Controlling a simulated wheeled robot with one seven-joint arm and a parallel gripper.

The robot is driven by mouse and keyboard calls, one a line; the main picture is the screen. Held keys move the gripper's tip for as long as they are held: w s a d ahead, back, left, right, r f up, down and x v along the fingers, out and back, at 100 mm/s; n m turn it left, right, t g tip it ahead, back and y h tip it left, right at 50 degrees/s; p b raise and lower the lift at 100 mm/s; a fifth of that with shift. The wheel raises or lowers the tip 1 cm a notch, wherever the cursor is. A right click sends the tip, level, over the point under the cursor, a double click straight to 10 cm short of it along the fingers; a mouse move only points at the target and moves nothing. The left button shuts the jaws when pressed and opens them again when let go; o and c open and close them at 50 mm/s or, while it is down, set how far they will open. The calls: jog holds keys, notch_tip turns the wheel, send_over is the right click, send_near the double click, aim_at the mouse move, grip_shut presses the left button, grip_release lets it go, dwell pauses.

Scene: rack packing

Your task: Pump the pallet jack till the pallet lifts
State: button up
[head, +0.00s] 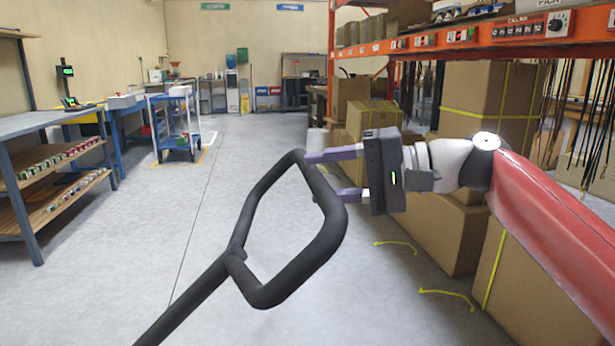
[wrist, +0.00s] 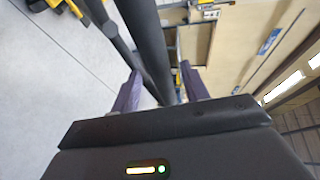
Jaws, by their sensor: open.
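The pallet jack's handle (head: 300,268) is a black tube loop on a slanted shaft, in the lower middle of the head view. My gripper (head: 322,177) is at the loop's upper right side, with its purple fingers apart. In the wrist view the handle's thick black tube (wrist: 148,45) runs between the two fingers of my gripper (wrist: 158,82). The fingers are open around the tube; I cannot tell whether either one touches it. The jack's body and forks and the pallet are not visible in the head view. I cannot make them out for certain in the wrist view.
Orange shelving (head: 460,40) with large cardboard boxes (head: 440,230) stands close on the right, beside my arm. A grey workbench (head: 50,122) is on the left, with a blue cart (head: 178,142) farther back. The grey floor (head: 200,215) between them is open.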

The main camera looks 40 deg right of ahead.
jog(key=x, duration=0.4)
grip_shut()
dwell(0.4)
